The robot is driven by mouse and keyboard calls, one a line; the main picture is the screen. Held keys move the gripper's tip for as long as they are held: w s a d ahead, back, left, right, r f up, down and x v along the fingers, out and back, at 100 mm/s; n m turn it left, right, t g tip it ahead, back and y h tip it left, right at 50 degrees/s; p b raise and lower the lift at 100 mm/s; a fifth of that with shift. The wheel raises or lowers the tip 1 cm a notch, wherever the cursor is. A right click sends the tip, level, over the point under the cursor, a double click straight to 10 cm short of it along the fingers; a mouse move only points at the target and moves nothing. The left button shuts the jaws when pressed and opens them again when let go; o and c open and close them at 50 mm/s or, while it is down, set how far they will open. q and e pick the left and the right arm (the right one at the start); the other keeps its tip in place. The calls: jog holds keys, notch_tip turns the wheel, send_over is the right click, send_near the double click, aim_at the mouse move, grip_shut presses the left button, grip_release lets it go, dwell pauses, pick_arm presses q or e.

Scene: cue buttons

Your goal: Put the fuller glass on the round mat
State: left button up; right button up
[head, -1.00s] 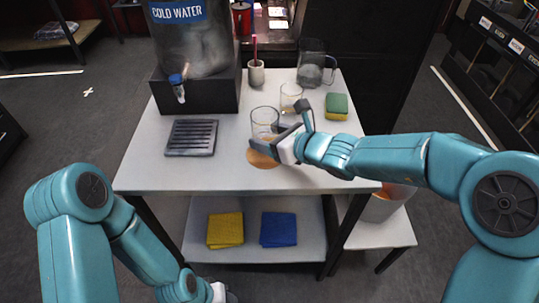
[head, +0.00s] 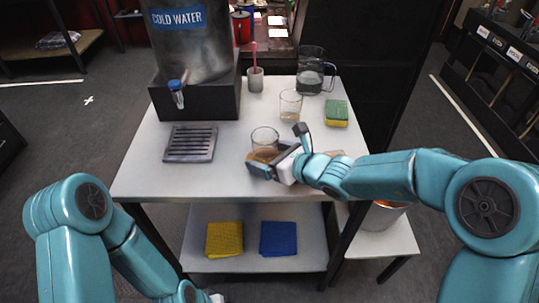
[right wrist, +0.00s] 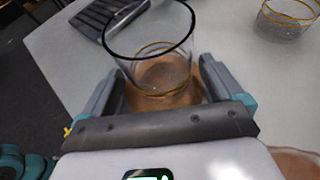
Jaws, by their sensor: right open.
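A clear glass (head: 264,145) stands upright near the table's front, with a brown round mat (right wrist: 197,98) under its base in the right wrist view. The glass (right wrist: 150,45) also shows there, with a gold line low on its wall. My right gripper (head: 268,163) is open, its fingers on either side of the glass. It hides most of the mat in the head view. A second glass (head: 290,105) stands farther back and also shows in the right wrist view (right wrist: 285,18). I cannot surely compare the two levels. My left gripper's jaws are out of view.
A cold-water dispenser (head: 185,45) and a dark drip grate (head: 190,143) stand left. A pitcher (head: 311,75), a cup with a pink stick (head: 255,80) and a sponge (head: 336,113) are at the back. Another brown patch (head: 336,154) shows behind my right wrist.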

jog(key=shift+r, duration=0.1)
jog(key=shift+s+d+r, duration=0.1)
jog(key=shift+d, duration=0.2)
jog(key=p+v, duration=0.1)
jog(key=v, duration=1)
jog(key=shift+s+d, duration=0.1)
jog(key=shift+s, duration=0.15)
